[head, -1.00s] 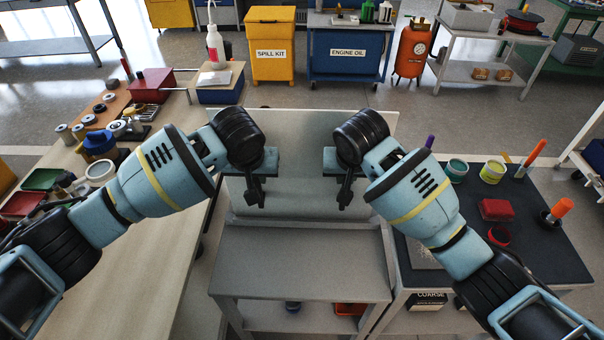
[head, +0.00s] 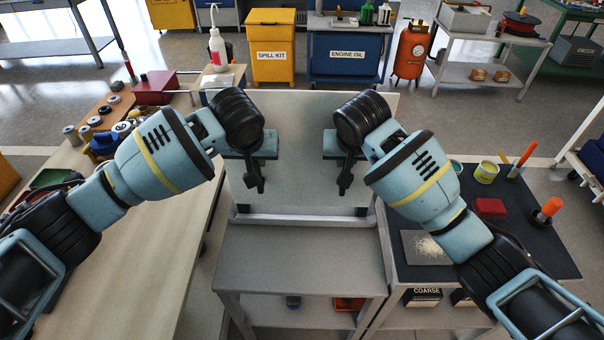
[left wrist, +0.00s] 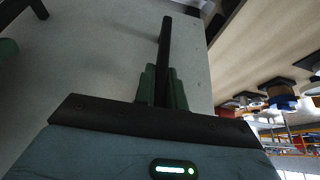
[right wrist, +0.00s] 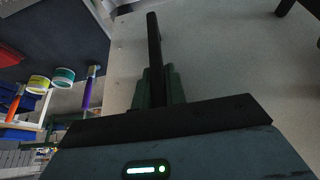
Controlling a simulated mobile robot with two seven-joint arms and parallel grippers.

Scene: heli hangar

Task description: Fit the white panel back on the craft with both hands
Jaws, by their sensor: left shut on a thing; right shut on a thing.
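The white panel (head: 301,130) is a flat, pale sheet held upright in front of me in the head view. My left gripper (head: 256,178) is shut on a dark handle on the panel's left part. My right gripper (head: 345,180) is shut on a matching handle on its right part. In the left wrist view, the dark handle (left wrist: 165,55) stands between green fingers, with the panel (left wrist: 110,65) behind. The right wrist view shows the other handle (right wrist: 154,50) gripped the same way against the panel (right wrist: 215,50). I cannot make out the craft.
A grey stand (head: 300,262) is below the panel. A long workbench (head: 150,255) with jars and boxes is at left. A dark-topped table (head: 530,250) with pots, a red block and a gritty pad is at right. Floor shows beyond the panel.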

